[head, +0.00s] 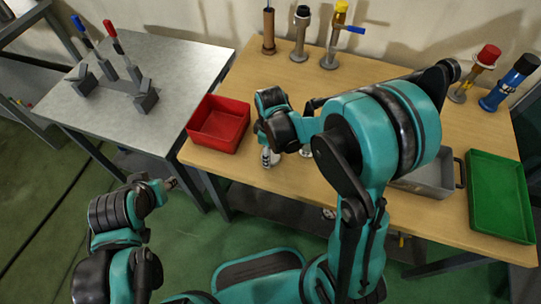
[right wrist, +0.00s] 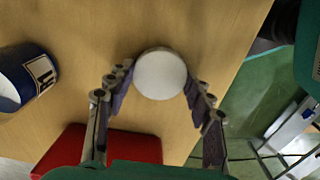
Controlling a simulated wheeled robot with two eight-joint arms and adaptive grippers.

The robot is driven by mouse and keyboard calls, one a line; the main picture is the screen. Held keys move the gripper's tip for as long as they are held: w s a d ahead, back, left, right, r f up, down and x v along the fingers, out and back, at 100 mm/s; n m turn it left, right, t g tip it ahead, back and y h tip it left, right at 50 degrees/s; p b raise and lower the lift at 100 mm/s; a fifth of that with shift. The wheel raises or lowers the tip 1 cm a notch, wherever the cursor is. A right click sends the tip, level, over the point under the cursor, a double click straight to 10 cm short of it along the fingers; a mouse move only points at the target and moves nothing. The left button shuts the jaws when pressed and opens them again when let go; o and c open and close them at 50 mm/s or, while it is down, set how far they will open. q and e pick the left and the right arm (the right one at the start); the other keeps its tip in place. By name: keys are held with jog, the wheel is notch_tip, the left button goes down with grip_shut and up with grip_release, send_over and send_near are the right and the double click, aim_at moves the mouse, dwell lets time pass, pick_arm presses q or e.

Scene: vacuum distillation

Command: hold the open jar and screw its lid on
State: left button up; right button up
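A round white disc, which looks like a lid (right wrist: 160,75), shows in the right wrist view between the fingertips of my right gripper (right wrist: 159,78). The fingertips lie close to both its sides; I cannot tell whether they touch or grip it. A dark blue container with a white label (right wrist: 38,76), possibly the jar, is at the left edge of that view, apart from the gripper. In the head view my right gripper (head: 268,157) is low over the table's front part, largely hidden by my arm. My left gripper (head: 170,184) is off the table, holding nothing visible.
A red tray (head: 220,124) is left of my right gripper on the wooden table (head: 240,176). A grey pan (head: 436,177) and green tray (head: 497,196) lie right. Tall bottles and tools (head: 300,32) line the back. A grey side table (head: 165,70) holds tool stands.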

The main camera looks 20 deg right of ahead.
jog(key=shift+r, duration=0.1)
notch_tip(320, 180, up, 4)
jog(key=shift+r+p, duration=0.1)
jog(key=shift+p, duration=1.05)
pick_arm(q)
notch_tip(320, 180, up, 6)
jog(key=p, duration=0.4)
jog(key=shift+r, duration=0.2)
pick_arm(e)
jog(key=s+d+r, duration=0.3)
jog(key=s+r, duration=0.3)
jog(key=s, duration=0.5)
jog(key=shift+s+d+r, duration=0.15)
jog(key=shift+r, duration=0.15)
pick_arm(q)
jog(key=shift+o, duration=0.4)
